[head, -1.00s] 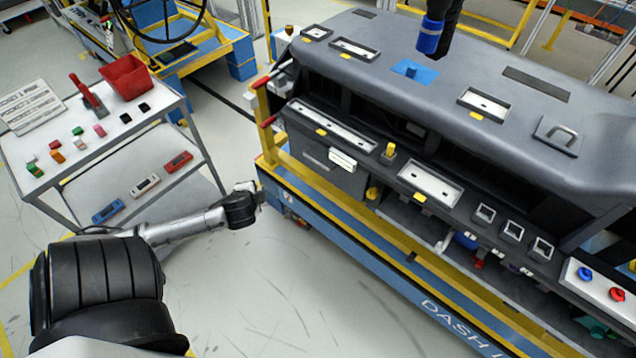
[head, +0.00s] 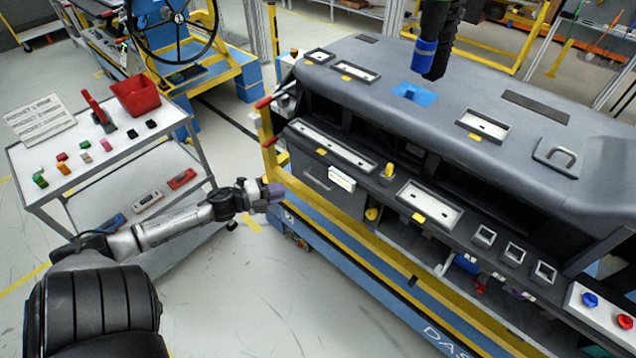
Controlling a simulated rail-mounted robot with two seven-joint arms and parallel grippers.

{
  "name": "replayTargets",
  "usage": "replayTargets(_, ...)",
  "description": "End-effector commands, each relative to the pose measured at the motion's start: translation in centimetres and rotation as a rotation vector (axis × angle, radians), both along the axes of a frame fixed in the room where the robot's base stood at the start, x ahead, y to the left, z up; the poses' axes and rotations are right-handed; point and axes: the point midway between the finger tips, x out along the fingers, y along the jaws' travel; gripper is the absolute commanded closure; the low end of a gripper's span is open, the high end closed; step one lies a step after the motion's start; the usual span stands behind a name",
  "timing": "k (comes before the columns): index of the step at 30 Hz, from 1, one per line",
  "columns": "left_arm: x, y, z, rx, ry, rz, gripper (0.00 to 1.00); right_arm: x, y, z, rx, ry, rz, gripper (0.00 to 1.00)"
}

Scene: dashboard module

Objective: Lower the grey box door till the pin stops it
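The grey box door (head: 312,178) is the dark grey panel low on the left part of the dashboard's front. It stands about upright and has a thin bar handle and a white label block (head: 341,179) at its upper right. No separate pin can be made out with certainty; a yellow knob (head: 388,171) stands on the ledge to the right of the door. My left gripper (head: 274,193) is just left of the door, pointing at it. Its fingers are too small and blurred to tell whether they are open.
The yellow and blue cart frame (head: 350,225) runs below the dashboard. Red-tipped yellow posts (head: 266,128) stand at its left end, close to my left gripper. A grey trolley (head: 95,165) with a red bin (head: 136,97) is at the left. Open floor lies in front.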

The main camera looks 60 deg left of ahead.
Motion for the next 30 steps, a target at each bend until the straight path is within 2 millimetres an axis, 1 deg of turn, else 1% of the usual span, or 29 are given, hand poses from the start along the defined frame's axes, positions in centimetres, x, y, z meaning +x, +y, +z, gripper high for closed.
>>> replayTargets(4, 1.9, -0.2, -0.4, 0.006, -0.003, 0.0, 0.78, 0.0, 0.0, -0.5, -0.001, 0.001, 0.001, 0.57)
replayTargets(12, 6.8, -0.7, -1.3, 0.005, -0.002, 0.001, 0.78, 0.0, 0.0, -1.4, -0.001, 0.001, 0.001, 0.57)
replayTargets(18, 9.8, -1.0, -1.8, 0.006, -0.002, 0.002, 0.78, 0.0, 0.0, -1.9, -0.001, 0.001, 0.001, 0.57)
replayTargets(24, 11.7, -1.2, -2.2, 0.005, 0.0, 0.003, 0.78, 0.0, 0.0, -2.2, -0.001, 0.001, 0.001, 0.57)
replayTargets(30, 12.8, -1.3, -2.3, 0.005, 0.0, 0.003, 0.78, 0.0, 0.0, -2.4, 0.0, 0.001, 0.0, 0.57)
